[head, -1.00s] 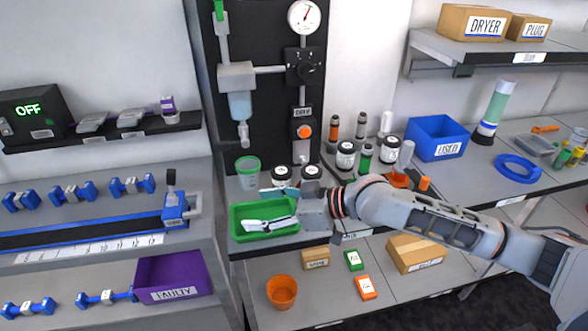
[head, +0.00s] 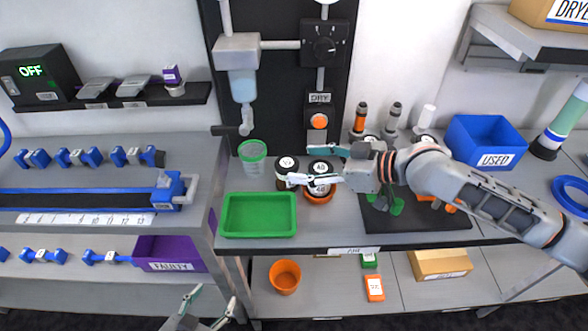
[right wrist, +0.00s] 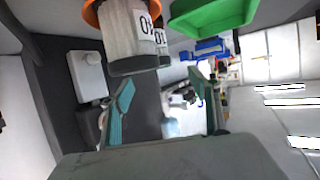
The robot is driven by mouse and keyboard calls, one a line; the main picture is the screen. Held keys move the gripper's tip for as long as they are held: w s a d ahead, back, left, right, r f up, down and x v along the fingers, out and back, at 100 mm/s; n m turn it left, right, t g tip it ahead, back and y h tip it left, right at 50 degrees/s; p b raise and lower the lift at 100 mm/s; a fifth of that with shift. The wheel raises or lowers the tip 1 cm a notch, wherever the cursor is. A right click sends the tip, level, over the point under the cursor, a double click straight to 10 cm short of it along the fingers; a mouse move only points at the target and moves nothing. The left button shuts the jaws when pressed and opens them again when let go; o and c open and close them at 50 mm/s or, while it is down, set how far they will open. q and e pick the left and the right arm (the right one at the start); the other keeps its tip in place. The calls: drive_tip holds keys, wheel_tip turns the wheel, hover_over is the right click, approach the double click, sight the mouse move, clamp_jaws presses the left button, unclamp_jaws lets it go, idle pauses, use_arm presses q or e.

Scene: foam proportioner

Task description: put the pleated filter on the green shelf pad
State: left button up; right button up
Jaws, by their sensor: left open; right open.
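I cannot pick out the pleated filter with certainty; small upright cartridges, one orange (head: 360,118), one grey (head: 393,116) and one white (head: 427,117), stand at the back of the bench. No green shelf pad is clearly recognisable. My right gripper (head: 300,164) is open and empty, its fingers reaching left around the height of the lidded jars (head: 319,170). In the right wrist view the open fingers (right wrist: 160,98) show below a labelled jar (right wrist: 135,38) with an orange base. My left gripper (head: 210,300) is open and empty at the bottom edge, in front of the benches.
A green tray (head: 229,233) stands empty left of the jars, with a green-rimmed cup (head: 252,155) behind. A black mat (head: 440,222) lies partly under my right arm. A blue USED bin (head: 487,140) stands at right; an orange pot (head: 285,276) is on the lower shelf.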

sight(285, 162)
drive_tip(key=x, duration=0.2)
drive_tip(key=shift+w+a, duration=0.1)
drive_tip(key=shift+a, duration=0.25)
drive_tip(key=x, duration=0.5)
drive_tip(key=shift+w+d+f, duration=0.25)
drive_tip(key=shift+w+f, duration=0.05)
drive_tip(key=c, duration=1.3)
